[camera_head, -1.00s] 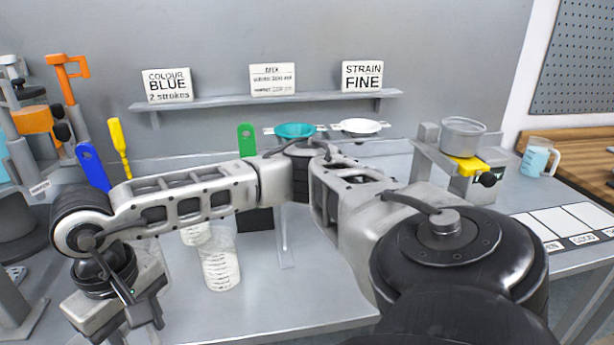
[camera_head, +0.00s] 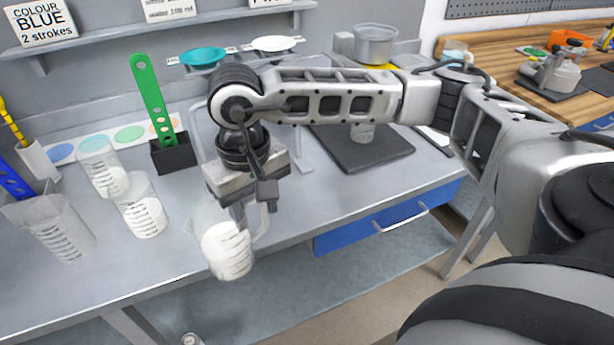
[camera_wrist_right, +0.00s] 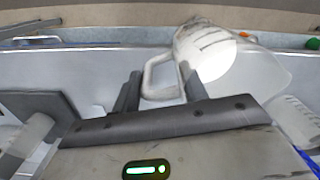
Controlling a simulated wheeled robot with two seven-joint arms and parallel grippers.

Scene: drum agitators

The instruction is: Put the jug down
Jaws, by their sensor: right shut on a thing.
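The jug (camera_head: 228,249) is clear, with dark measuring marks and pale white contents. It is near the front edge of the grey bench, and I cannot tell whether its base touches the bench. My right gripper (camera_head: 256,198) is above it, shut on its handle (camera_head: 262,225). In the right wrist view, the jug (camera_wrist_right: 212,55) lies beyond the fingers (camera_wrist_right: 160,92), with its handle (camera_wrist_right: 150,78) between them. My left gripper is not in view.
Several similar clear cups (camera_head: 143,212) stand to the left. A green paddle (camera_head: 150,95) stands in a black holder (camera_head: 174,153) behind them. A dark mat (camera_head: 365,150) lies to the right, with a small clear cup (camera_head: 362,133) on it. A blue drawer (camera_head: 380,225) is below.

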